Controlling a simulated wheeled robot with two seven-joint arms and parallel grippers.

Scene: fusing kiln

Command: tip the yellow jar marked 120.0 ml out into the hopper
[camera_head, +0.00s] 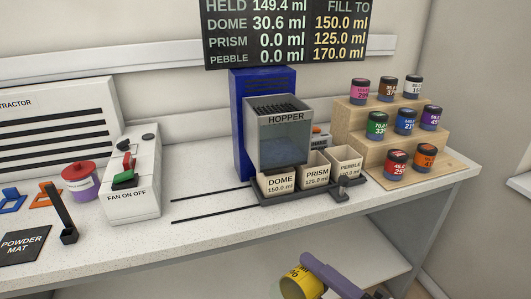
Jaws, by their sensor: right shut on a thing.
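The yellow jar (297,285) is at the bottom edge of the head view, in front of and below the bench's front edge. It looks tilted, its label is partly readable, and its lower part is cut off. My right gripper (309,262), with purple parts, is shut on it. The hopper (285,140) is a clear-fronted grey box with a dark grated top, mounted on a blue column at the back of the bench. The jar is well below and in front of the hopper. My left gripper is not in view.
Bins marked DOME (279,187), PRISM (315,175) and PEBBLE (346,161) stand below the hopper. A wooden stepped rack (352,122) holds several lidded jars. The display (287,32) reads HELD 149.4 ml, DOME 30.6 ml. A fan switch box (134,175) stands left; bench between is mostly clear.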

